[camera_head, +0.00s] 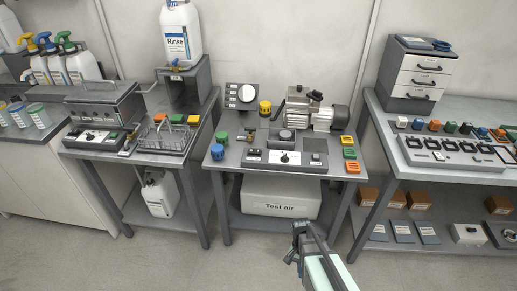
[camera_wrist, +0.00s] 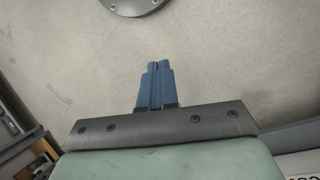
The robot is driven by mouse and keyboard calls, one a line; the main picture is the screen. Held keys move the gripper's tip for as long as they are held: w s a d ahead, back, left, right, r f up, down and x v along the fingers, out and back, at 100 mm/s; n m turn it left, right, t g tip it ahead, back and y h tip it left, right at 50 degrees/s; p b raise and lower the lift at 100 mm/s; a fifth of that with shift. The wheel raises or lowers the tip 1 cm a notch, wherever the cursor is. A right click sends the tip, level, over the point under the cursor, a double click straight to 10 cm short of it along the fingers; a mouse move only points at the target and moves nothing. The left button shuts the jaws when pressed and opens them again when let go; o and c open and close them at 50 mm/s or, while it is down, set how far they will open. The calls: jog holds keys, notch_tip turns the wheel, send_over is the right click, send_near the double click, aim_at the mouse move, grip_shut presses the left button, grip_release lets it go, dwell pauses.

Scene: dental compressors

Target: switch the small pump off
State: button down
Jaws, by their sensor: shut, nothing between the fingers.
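A small pump (camera_head: 318,112) with a silvery body and a dark motor stands at the back right of the middle bench (camera_head: 228,180). In front of it on that bench is a grey control panel (camera_head: 258,156) with a small dark switch or knob (camera_head: 285,157) on a white plate. The switch's position is too small to tell. My gripper (camera_head: 294,258) is in front of the bench, low and apart from pump and panel. In the wrist view its blue fingers (camera_wrist: 157,82) are together with nothing between them, over bare floor.
A white box labelled "Test air" (camera_head: 280,208) sits on the shelf below the panel. Blue and green knobs (camera_head: 217,152) stand at the bench's left, coloured blocks (camera_head: 350,154) at its right. Benches with other equipment flank it. The floor in front is clear.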

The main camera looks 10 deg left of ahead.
jog(key=w+a+r+m+t, duration=0.1)
jog(key=w+a+r+m, duration=0.1)
jog(key=w+a+r, duration=0.4)
jog(key=w+a+r+m+t, duration=0.1)
jog(key=w+a+r+m, duration=0.1)
jog(key=w+r, duration=0.35)
notch_tip(320, 180, up, 35)
jog(key=m+t+y, duration=0.2)
jog(key=m+t, duration=0.1)
jog(key=m, duration=0.6)
send_over(258, 151)
jog(key=shift+w, duration=0.1)
notch_tip(258, 151, down, 14)
jog(key=shift+d+r, duration=0.1)
